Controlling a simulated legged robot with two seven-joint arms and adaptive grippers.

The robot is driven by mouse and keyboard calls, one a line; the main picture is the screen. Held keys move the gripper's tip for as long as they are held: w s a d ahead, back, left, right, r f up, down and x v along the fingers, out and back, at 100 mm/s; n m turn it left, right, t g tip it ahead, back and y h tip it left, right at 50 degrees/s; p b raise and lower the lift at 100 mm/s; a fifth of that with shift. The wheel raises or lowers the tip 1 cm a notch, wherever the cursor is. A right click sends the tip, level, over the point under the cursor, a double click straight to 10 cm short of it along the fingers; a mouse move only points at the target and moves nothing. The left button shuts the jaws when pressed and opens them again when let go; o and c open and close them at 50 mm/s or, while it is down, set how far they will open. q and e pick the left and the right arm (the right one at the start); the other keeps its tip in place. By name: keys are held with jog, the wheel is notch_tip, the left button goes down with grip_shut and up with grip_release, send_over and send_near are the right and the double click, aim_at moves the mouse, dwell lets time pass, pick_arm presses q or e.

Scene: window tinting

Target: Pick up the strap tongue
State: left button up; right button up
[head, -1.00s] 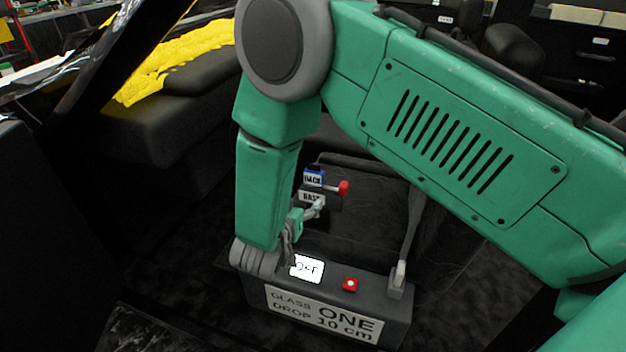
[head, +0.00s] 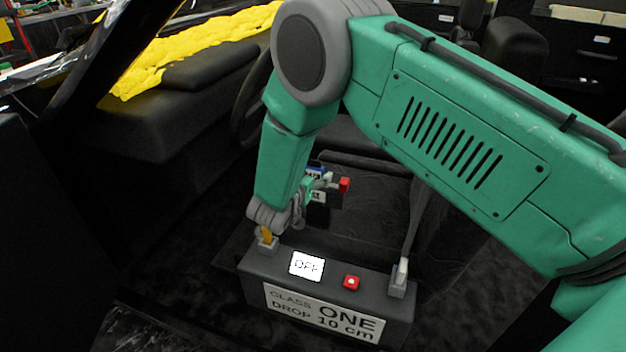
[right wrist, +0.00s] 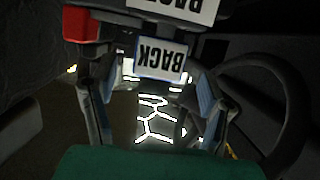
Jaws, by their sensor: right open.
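A dark strap (head: 418,222) runs down to the right end of a dark box. At its lower end a small pale piece, which looks like the strap tongue (head: 403,270), stands in a grey holder (head: 398,288). My right gripper (head: 322,184) is up and to the left of it, beyond the box, close to a block with a blue-edged BACK label and a red knob (head: 344,185). In the right wrist view its fingers (right wrist: 155,110) are apart, with the BACK label (right wrist: 160,60) ahead of them. My left gripper is out of view.
A steering wheel (right wrist: 275,110) is at right in the right wrist view.

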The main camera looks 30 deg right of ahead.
aim_at(312, 172)
jog(key=x, duration=0.2)
jog(key=shift+w+d+f, duration=0.2)
jog(key=shift+w+d, duration=0.15)
jog(key=shift+d, duration=0.15)
jog(key=c, duration=1.3)
jog(key=shift+a, duration=0.1)
notch_tip(312, 172, up, 9)
jog(key=shift+r+p, duration=0.1)
jog(key=shift+p, duration=0.85)
jog(key=shift+r+p, duration=0.4)
jog(key=shift+r, duration=0.1)
jog(key=shift+f, duration=0.1)
